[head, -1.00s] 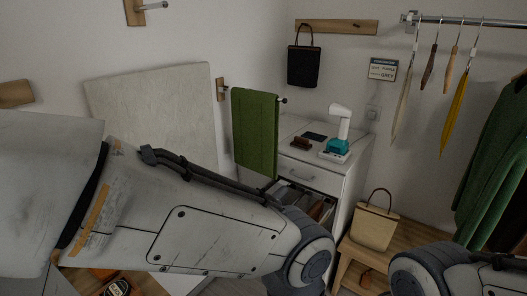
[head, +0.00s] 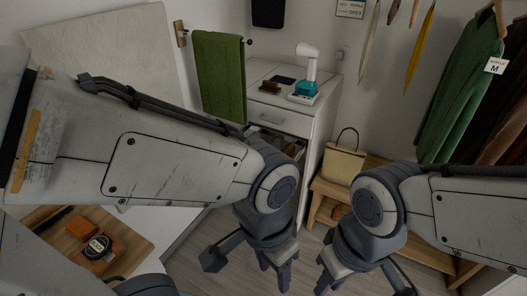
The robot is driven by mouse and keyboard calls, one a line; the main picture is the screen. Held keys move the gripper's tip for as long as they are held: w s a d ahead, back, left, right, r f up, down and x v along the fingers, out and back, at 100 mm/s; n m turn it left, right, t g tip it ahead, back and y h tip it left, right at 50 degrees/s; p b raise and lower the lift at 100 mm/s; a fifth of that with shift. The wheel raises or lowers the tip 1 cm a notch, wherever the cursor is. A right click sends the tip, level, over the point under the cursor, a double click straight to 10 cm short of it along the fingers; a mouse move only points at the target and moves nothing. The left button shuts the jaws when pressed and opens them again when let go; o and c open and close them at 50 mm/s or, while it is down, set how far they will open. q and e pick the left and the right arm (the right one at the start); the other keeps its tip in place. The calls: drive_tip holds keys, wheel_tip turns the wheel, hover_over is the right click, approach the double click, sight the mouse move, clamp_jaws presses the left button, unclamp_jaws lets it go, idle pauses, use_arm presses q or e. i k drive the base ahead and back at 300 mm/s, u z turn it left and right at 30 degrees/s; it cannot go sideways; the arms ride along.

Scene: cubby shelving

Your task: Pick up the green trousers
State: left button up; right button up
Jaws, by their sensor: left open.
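The green trousers (head: 219,80) hang folded over a short wall rod with a wooden mount, left of the white drawer cabinet. Their lower edge is partly behind my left arm. My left gripper (head: 275,274) is open and empty, pointing down near the bottom middle of the head view, well below and right of the trousers. My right gripper (head: 324,284) is to its right, also pointing down; its fingertips are cut off by the lower edge, so its opening is unclear. Neither gripper touches the trousers.
The white cabinet (head: 310,125) has a partly open drawer and carries a white and teal device (head: 306,75). A beige bag (head: 343,163) sits on a wooden bench. Green garments (head: 465,90) hang at right. A wooden tray (head: 140,248) with orange-brown items is lower left.

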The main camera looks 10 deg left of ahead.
sight(220, 57)
drive_tip(key=z, duration=0.7)
drive_tip(key=i, duration=1.25)
drive_tip(key=u, duration=3)
